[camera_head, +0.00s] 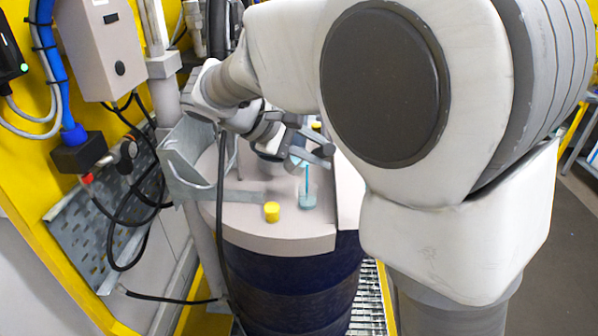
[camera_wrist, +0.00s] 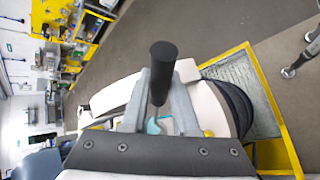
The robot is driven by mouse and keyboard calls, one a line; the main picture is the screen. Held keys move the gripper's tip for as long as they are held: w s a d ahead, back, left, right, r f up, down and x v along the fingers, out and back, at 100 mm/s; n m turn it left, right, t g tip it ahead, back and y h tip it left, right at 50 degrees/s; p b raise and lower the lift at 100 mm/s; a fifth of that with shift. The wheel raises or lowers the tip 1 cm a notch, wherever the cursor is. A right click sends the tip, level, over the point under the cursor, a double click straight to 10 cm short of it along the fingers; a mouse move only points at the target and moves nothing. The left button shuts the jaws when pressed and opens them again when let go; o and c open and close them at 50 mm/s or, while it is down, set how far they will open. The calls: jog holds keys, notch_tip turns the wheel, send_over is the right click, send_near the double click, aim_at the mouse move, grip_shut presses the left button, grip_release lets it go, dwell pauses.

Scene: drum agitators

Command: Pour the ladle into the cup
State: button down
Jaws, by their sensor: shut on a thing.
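My gripper (camera_head: 308,146) hangs above the drum's pale lid. It also shows in the wrist view (camera_wrist: 161,88), its two fingers shut on a dark handle (camera_wrist: 163,60), which I take to be the ladle's. In the head view a thin teal stem (camera_head: 306,178) runs down below the fingers to a small teal round piece (camera_head: 307,202) over the lid. I cannot tell whether this piece is the ladle's bowl or the cup, or whether it touches the lid. A teal patch (camera_wrist: 153,126) shows between the fingers in the wrist view.
The dark blue drum (camera_head: 285,285) has a pale lid (camera_head: 265,240). A small yellow cap (camera_head: 272,212) sits near the lid's front edge. A grey metal bracket (camera_head: 200,180) and a black hose (camera_head: 221,190) stand at the lid's left. A grating (camera_head: 368,305) lies right of the drum.

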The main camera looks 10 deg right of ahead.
jog(key=shift+s+d+f, duration=0.15)
jog(key=shift+s+f, duration=0.05)
jog(key=shift+s, duration=0.05)
jog(key=shift+m+t+y, duration=0.5)
jog(key=shift+t, duration=0.1)
jog(key=shift+s+d+f, duration=0.2)
jog(key=shift+s+f, duration=0.05)
jog(key=shift+f, duration=0.35)
jog(key=shift+s+d+f, duration=0.15)
jog(key=shift+s+f, duration=0.15)
jog(key=shift+f, duration=0.25)
jog(key=shift+s+d+f, duration=0.2)
jog(key=shift+s+f, duration=0.05)
jog(key=shift+f, duration=0.35)
dwell(0.3)
jog(key=w+r, duration=0.1)
jog(key=w+a+r+n+g+h, duration=0.1)
jog(key=r, duration=0.1)
jog(key=w+a+r+g, duration=0.1)
jog(key=r, duration=0.1)
jog(key=shift+w+a+r+h, duration=0.1)
jog(key=shift+w+a+h, duration=0.15)
jog(key=shift+w+h, duration=0.1)
jog(key=shift+r+n, duration=0.15)
jog(key=shift+n, duration=0.15)
